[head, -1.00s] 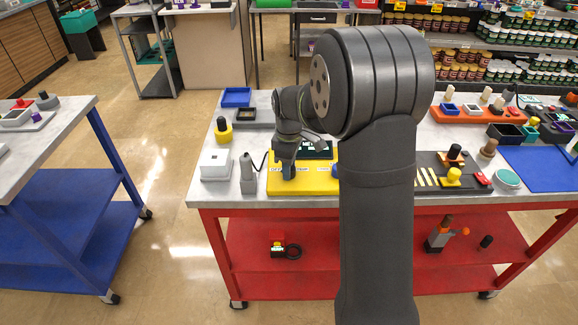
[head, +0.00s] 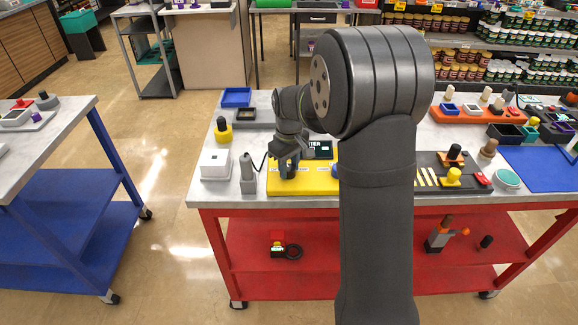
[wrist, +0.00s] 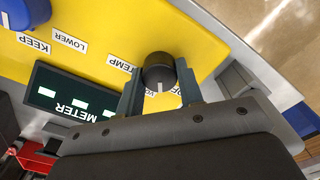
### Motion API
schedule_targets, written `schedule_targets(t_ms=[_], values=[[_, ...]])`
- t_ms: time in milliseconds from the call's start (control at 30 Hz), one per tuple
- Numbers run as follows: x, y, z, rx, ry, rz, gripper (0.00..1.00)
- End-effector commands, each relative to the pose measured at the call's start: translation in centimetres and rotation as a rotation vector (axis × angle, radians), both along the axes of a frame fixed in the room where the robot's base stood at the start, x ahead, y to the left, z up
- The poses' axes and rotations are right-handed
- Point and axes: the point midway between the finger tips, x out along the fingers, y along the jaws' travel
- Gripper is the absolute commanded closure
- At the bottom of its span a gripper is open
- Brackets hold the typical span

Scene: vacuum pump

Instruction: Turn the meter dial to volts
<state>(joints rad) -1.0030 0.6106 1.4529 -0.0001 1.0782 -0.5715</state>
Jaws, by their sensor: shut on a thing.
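The yellow meter panel (head: 310,187) lies on the table, with a dark green METER display (wrist: 70,98) along one side. The black meter dial (wrist: 159,70) stands on the panel with a white pointer line. In the wrist view the line points down toward a label starting with "V", mostly hidden by my gripper. A TEMP label (wrist: 118,62) is on the other side. My gripper (wrist: 160,82) has one finger on each side of the dial and is shut on it. In the head view my gripper (head: 289,168) covers the dial.
A blue knob (wrist: 22,15) sits on the same panel near the KEEP and LOWER labels. A grey holder with a probe (head: 247,175) and a white box (head: 215,163) stand left of the panel. My arm hides the table's middle.

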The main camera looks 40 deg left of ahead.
Motion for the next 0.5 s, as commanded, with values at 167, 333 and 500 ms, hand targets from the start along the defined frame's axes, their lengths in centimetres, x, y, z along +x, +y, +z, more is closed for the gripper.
schedule_targets(t_ms=[167,333,500], values=[[0.03,0.02,0.03,0.001,0.0,-0.165,0.89],[0.04,0.01,0.03,0.001,0.0,-0.308,0.89],[0.05,0.01,0.03,0.001,0.0,-0.421,0.89]])
